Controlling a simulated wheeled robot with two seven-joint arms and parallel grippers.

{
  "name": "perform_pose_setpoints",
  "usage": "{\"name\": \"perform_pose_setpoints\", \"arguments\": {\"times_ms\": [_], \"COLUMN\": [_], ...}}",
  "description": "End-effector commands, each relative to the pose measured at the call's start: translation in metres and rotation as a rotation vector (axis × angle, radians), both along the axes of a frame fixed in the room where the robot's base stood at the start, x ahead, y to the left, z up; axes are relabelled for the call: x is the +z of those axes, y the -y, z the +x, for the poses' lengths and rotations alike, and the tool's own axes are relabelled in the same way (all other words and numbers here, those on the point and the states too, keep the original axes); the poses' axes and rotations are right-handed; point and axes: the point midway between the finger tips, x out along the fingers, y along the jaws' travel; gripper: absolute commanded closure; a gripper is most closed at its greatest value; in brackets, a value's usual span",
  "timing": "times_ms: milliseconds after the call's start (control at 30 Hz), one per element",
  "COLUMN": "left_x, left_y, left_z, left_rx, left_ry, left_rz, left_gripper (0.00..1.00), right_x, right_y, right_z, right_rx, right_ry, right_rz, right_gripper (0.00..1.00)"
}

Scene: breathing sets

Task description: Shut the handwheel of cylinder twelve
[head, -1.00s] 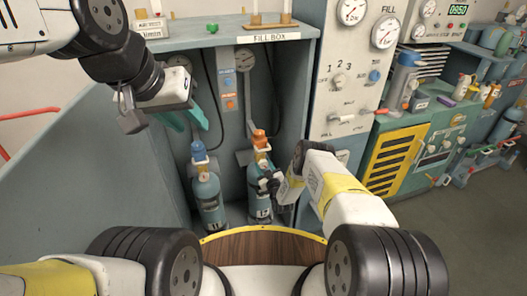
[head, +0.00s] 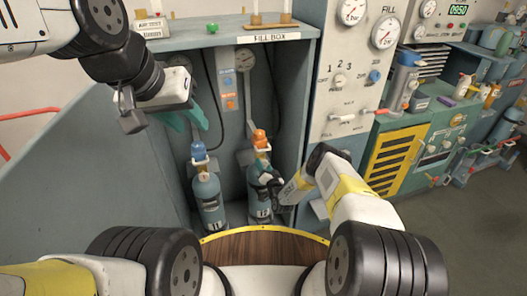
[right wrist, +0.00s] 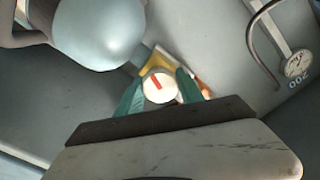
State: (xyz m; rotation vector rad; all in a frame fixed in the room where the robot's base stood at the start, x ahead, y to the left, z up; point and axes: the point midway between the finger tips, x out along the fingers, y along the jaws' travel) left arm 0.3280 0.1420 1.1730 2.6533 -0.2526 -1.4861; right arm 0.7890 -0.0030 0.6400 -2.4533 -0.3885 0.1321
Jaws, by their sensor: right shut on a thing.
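Two blue cylinders stand side by side in the fill box. The right one (head: 258,193), with an orange top, has a label that looks like 12. The left one (head: 206,190) has a blue top and a label I cannot read surely. My right gripper (head: 275,186) is at the right cylinder's side, below its orange top. In the right wrist view its green fingertips (right wrist: 159,92) are shut on a round whitish handwheel (right wrist: 158,84) with a red mark. A cylinder body (right wrist: 95,30) is beside it. My left gripper (head: 187,118) hangs at upper left, away from the cylinders; its opening is unclear.
The fill box's side wall (head: 110,165) stands left and a gauge panel (head: 345,90) right of the cylinders. Gauges and hoses hang behind them. A green cabinet (head: 415,150) and a cluttered bench lie farther right.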

Motion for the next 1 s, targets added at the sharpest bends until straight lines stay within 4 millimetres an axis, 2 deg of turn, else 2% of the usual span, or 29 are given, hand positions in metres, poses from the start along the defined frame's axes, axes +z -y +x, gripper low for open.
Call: {"name": "perform_pose_setpoints", "arguments": {"times_ms": [1000], "left_x": [0.0000], "left_y": [0.0000], "left_z": [0.0000], "left_rx": [0.000], "left_ry": [0.000], "left_rz": [0.000], "left_gripper": [0.64], "right_x": [-0.0024], "right_y": [-0.0004], "right_z": [-0.0021], "right_rx": [-0.001], "right_ry": [-0.304], "right_rz": [0.918], "right_gripper": [0.97]}}
